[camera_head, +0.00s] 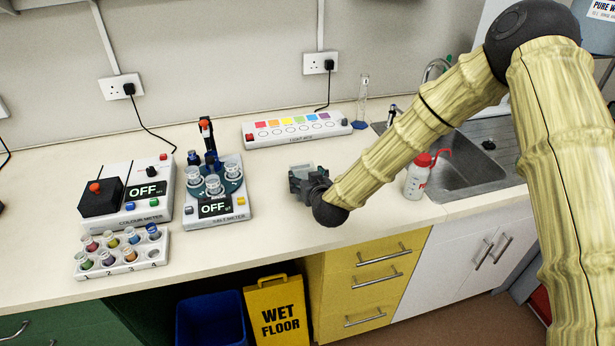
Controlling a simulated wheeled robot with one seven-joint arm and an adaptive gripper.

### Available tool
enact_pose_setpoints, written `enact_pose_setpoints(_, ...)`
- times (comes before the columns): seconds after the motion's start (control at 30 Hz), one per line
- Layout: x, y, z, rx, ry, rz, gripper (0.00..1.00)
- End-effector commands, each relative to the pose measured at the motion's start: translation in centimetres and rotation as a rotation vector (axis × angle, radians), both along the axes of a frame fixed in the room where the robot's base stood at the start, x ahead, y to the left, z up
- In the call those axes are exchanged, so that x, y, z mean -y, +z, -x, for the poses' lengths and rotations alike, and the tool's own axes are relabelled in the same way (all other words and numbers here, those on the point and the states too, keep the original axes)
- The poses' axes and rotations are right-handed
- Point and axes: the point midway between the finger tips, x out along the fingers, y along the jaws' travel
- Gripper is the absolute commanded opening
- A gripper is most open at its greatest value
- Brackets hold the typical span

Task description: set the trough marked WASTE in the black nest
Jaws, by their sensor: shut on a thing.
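My gripper (303,184) is low over the middle of the bench, near its front edge, with my arm reaching in from the right. It is shut on a small pale, clear-looking trough (301,167), which shows only in part above the dark fingers. No WASTE marking can be read on it. I cannot tell whether the trough touches the bench. I cannot make out a black nest; my gripper and arm hide part of the bench.
The salt meter (231,210) stands left of my gripper, with the colour meter (148,197) and a vial rack (122,253) farther left. The light box (296,129) lies behind. A red-capped bottle (418,177) and the sink (462,170) are to the right.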

Motion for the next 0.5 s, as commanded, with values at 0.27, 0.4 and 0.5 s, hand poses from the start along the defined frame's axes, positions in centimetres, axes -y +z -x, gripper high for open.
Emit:
enact_pose_setpoints(0.27,-0.01,-0.27,0.00,0.000,0.000,0.000,0.38)
enact_pose_setpoints(0.4,-0.01,-0.45,0.01,0.000,0.000,0.000,0.38)
enact_pose_setpoints(0.5,0.00,-0.62,0.01,0.000,0.000,0.000,0.71)
